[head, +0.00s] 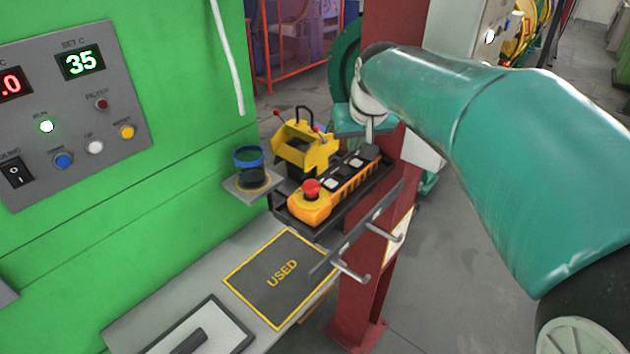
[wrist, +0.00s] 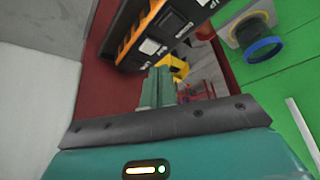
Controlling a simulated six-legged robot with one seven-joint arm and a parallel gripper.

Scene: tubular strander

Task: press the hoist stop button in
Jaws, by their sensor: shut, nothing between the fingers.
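The orange and black hoist pendant (head: 350,190) lies in a dark tray on a red post. Its red mushroom stop button (head: 311,187) stands up at the pendant's near left end. Pale and dark push buttons run along the rest of its top. My gripper is beyond the pendant's far right end in the head view, where its fingertips are hard to make out. In the wrist view, my gripper (wrist: 158,86) is shut and empty, apart from the pendant (wrist: 165,28). The red button (wrist: 205,27) shows partly at the upper right there.
A yellow tool (head: 306,148) with red-tipped levers stands behind the pendant. A blue-rimmed cup (head: 248,157) sits on a small shelf to the left. Metal hooks (head: 352,273) stick out in front of the tray. The red post (head: 362,300) and green cabinet (head: 180,190) flank the space.

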